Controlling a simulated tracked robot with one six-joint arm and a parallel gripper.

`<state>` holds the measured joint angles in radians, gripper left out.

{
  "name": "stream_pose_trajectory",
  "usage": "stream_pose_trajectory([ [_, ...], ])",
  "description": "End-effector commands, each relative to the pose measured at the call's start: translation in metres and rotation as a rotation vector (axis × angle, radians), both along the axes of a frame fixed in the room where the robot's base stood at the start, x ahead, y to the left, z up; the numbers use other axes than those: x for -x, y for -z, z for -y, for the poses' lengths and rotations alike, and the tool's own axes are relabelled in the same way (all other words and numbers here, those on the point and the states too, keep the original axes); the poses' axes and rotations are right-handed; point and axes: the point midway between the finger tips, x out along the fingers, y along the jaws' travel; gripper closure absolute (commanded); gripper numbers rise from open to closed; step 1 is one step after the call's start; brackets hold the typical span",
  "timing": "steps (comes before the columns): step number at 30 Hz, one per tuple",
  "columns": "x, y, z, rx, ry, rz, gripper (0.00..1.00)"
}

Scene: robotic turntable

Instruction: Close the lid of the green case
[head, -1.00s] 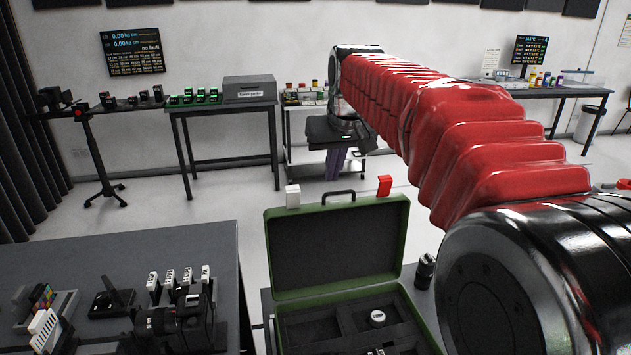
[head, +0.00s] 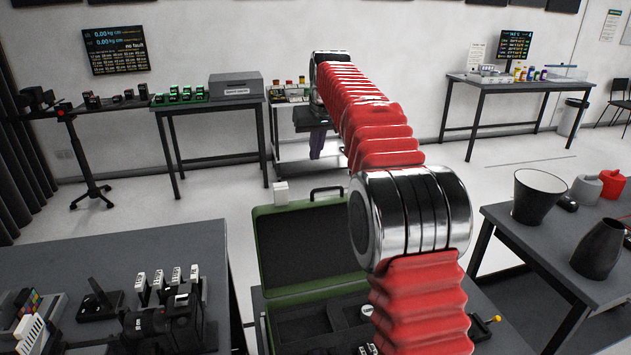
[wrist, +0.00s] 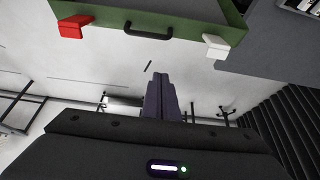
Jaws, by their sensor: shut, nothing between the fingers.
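The green case (head: 262,312) stands on a table in front of me with its lid (head: 310,240) raised and open. The lid has a black handle and a white latch (head: 281,193) on its top edge. The red latch (wrist: 75,26) shows in the wrist view, with the handle (wrist: 148,33) and green lid edge (wrist: 170,15). In the head view my arm hides the red latch and the lid's right side. My gripper (head: 317,155), with purple fingers shut and empty, is beyond the lid and apart from it. Its fingers (wrist: 161,80) also show in the wrist view.
A grey table (head: 150,245) with small devices stands at left. Another table (head: 545,245) at right holds dark funnel-like vessels. Case compartments hold a small white-capped item (head: 367,311). Open floor lies behind the case.

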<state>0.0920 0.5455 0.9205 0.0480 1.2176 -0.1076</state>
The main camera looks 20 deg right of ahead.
Motion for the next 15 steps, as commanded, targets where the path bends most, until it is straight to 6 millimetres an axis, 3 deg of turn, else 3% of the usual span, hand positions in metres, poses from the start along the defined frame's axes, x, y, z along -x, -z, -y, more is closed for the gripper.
stream_pose_trajectory([
  [8, -0.001, 0.004, 0.000, 0.000, 0.000, -0.002, 1.00],
  [15, -0.012, 0.026, -0.001, -0.001, 0.000, -0.004, 1.00],
])
